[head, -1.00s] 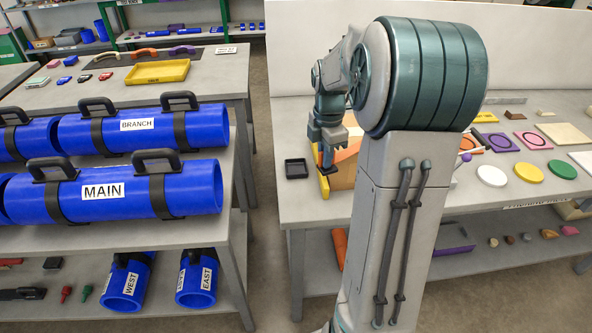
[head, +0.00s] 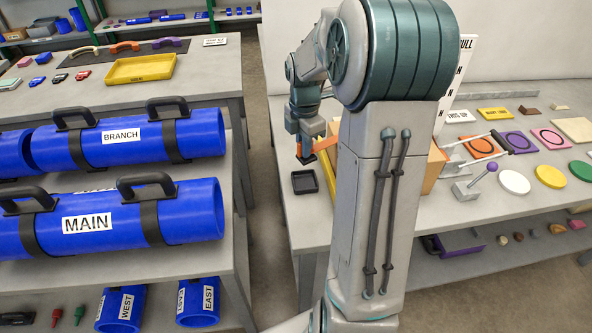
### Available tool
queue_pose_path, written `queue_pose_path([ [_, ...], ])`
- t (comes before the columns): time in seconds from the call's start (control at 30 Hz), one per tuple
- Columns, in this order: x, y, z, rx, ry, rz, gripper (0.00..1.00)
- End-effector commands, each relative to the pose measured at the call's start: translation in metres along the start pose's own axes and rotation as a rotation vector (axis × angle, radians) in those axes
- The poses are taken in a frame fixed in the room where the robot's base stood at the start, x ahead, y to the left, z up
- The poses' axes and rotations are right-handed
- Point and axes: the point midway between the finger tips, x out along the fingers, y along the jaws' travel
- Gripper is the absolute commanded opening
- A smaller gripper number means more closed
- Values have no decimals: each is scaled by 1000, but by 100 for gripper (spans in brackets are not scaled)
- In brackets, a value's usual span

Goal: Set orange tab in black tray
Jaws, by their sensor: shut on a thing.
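The small black tray (head: 304,183) sits on the right-hand bench near its left front corner, and it looks empty. My gripper (head: 306,157) is above and just behind the tray, pointing down. It is shut on the orange tab (head: 303,146), which shows as a narrow orange strip between the dark fingers. The tab is held above the bench, apart from the tray. A further orange patch (head: 324,143) shows just right of the fingers; I cannot tell whether it belongs to the tab.
A tan box (head: 434,168) stands on the bench, partly hidden behind my arm. A lever device (head: 474,184) and coloured discs, such as a white one (head: 514,182), lie to the right. A floor gap separates this bench from the left shelves with blue pipes (head: 146,215).

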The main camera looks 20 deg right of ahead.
Motion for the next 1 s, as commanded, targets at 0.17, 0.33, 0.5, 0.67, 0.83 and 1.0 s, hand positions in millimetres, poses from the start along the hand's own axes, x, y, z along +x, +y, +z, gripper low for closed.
queue_pose_path([
  [0.17,14,0,0,0,1,-3,0],
  [0.33,46,-1,0,0,2,-4,0],
  [0.5,64,0,0,0,1,-2,0],
  [0.67,86,-1,-1,0,2,-4,0],
  [0.83,100,0,0,0,0,-1,0],
  [1.0,100,0,0,0,-1,1,0],
])
